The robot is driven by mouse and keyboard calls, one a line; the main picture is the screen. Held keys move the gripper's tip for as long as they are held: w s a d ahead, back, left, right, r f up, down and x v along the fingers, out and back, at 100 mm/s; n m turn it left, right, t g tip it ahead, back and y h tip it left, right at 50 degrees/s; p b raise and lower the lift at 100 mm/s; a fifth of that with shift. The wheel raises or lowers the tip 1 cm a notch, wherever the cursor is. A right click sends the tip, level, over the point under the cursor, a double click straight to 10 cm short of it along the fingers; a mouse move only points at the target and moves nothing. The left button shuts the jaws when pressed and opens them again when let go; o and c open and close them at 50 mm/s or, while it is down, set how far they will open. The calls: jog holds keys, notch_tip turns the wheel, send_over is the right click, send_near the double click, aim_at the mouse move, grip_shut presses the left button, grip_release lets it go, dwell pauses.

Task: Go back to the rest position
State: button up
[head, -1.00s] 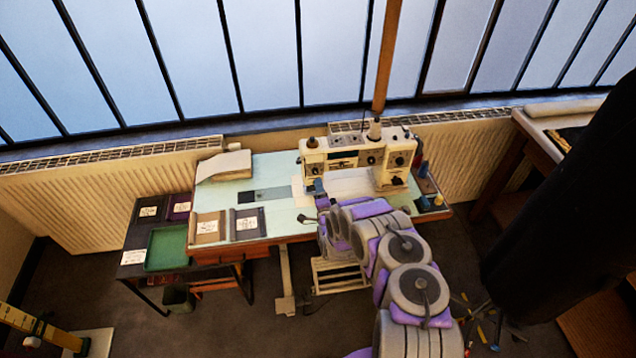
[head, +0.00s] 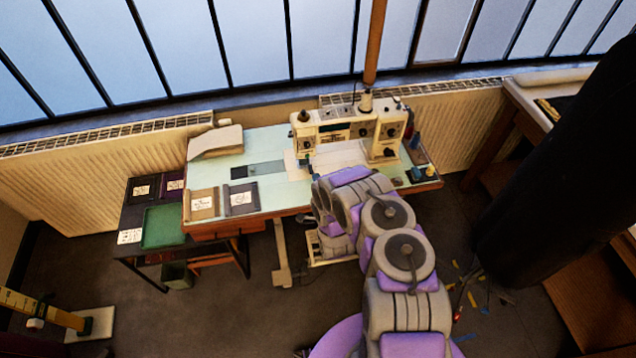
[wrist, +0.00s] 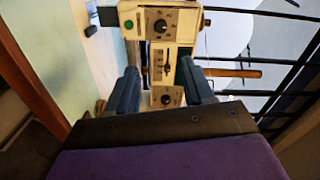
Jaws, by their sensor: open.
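My gripper (wrist: 158,90) shows in the wrist view with its two dark fingers apart and nothing between them. Beyond the fingers is the cream sewing machine (wrist: 160,22), seen with its dials. In the head view my arm reaches from the lower right toward the table and folds near its front edge; the gripper itself is hidden behind the arm links there. The sewing machine (head: 340,130) stands upright on the pale green sewing table (head: 262,198), behind the arm. I cannot tell the exact gap between the fingers and the machine.
A dark side table with a green tray (head: 163,228) stands at the left. Folded cloth (head: 215,142) and two labelled swatches lie on the sewing table. A large black hanging shape (head: 545,165) fills the right side. Small scraps litter the floor at right. Radiators line the window wall.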

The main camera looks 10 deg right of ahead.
jog(key=shift+w, duration=0.1)
dwell(0.3)
jog(key=w+d+r+n+g+h+b, duration=0.2)
jog(key=w+d+r+n+g+b, duration=0.1)
jog(key=w+d+r+n+g, duration=0.25)
jog(key=s+d+r+n+g+b, duration=0.1)
jog(key=s+d+r+g+b, duration=0.2)
jog(key=s+r, duration=0.6)
jog(key=s+a+r+n+g+b, duration=0.2)
jog(key=s+a+r+n+g, duration=0.1)
jog(key=s, duration=1.2)
jog(key=s+a+r+n+g+y+b, duration=0.1)
jog(key=s+a+r+n+g+b, duration=0.1)
jog(key=s, duration=1.3)
jog(key=s+a+r+n+g+y+b, duration=0.1)
jog(key=s+a+r+n+g, duration=0.3)
jog(key=s, duration=1.1)
notch_tip(320, 180, up, 3)
jog(key=shift+s+f+g+b, duration=0.1)
jog(key=shift+s+g+b, duration=0.1)
jog(key=shift+g+b, duration=0.7)
jog(key=shift+f+g, duration=0.15)
jog(key=shift+g, duration=0.1)
